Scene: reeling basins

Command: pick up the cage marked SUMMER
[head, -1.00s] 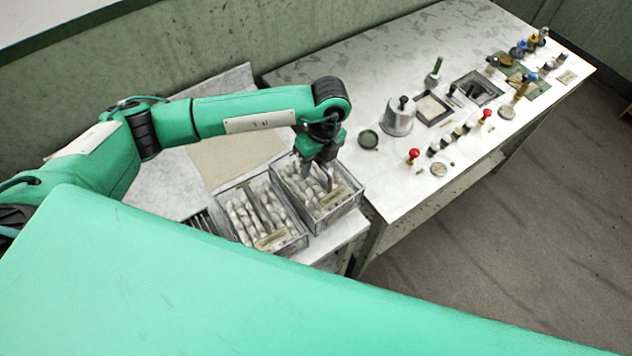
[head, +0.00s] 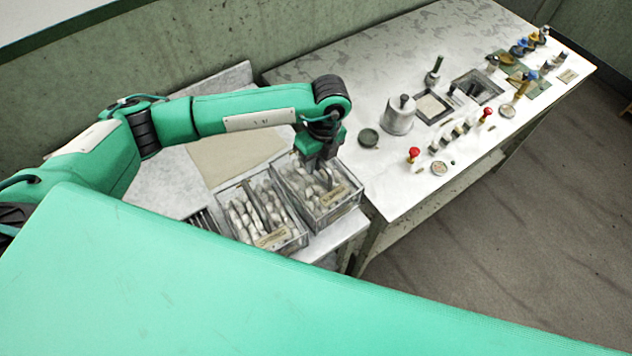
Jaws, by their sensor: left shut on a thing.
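Two wire cages filled with pale cocoons stand side by side on the low grey table. The right cage (head: 342,211) has my left gripper (head: 322,178) over its middle, with the fingers down at its top. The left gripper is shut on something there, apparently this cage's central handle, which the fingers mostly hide. The left cage (head: 297,243) stands close beside it, with a bar across its top. Each cage has a small tan label on its front, but the lettering is too small to read, so I cannot tell which is marked SUMMER. My right gripper is not in view.
A tan sheet (head: 232,155) lies behind the cages. A long pale table (head: 420,195) on the right holds a metal pot (head: 398,116), a dark round dish (head: 368,138), square trays and several stamps. The cages stand near the low table's front edge.

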